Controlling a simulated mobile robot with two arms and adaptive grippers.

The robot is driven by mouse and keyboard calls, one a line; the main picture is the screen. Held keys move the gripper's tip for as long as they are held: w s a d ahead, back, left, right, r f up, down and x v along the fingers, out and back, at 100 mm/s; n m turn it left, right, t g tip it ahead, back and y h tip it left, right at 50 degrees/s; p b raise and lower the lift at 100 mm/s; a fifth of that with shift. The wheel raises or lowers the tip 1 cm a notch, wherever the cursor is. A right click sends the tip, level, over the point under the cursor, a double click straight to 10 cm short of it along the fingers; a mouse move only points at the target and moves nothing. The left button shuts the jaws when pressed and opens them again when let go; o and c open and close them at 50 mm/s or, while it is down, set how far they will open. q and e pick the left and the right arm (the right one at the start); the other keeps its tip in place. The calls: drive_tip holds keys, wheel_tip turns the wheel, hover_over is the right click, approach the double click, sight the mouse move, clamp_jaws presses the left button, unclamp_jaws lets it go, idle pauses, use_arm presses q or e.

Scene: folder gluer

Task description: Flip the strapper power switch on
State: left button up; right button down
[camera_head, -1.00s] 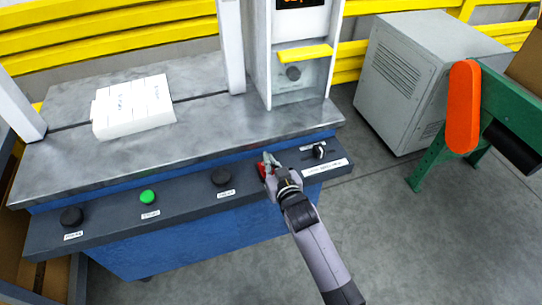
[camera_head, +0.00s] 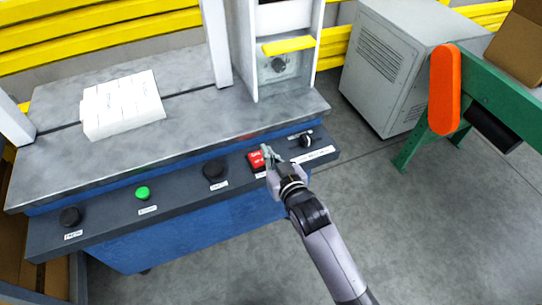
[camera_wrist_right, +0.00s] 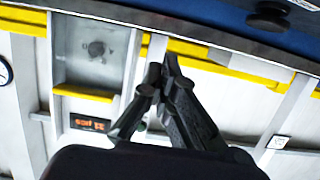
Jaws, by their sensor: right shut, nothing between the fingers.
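The strapper's front panel (camera_head: 108,224) carries a red rocker switch (camera_head: 255,161) with white marks on it, right of centre. It looks bright red, and a faint red tint shows on the tabletop edge behind it. My right gripper (camera_head: 267,152) is shut and empty, with its fingertips just at the right side of the switch. I cannot tell whether they touch it. In the right wrist view, the closed fingers (camera_wrist_right: 163,68) point toward the panel edge, and the switch is not visible. My left gripper is not in view.
A black knob (camera_head: 306,141) sits right of the switch. A black button (camera_head: 215,170), a green button (camera_head: 142,193) and another black button (camera_head: 70,216) lie left. A white stack (camera_head: 123,103) rests on the steel top. A grey cabinet (camera_head: 385,75) stands behind.

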drive_tip(key=shift+v, duration=0.85)
drive_tip(key=shift+r, duration=0.15)
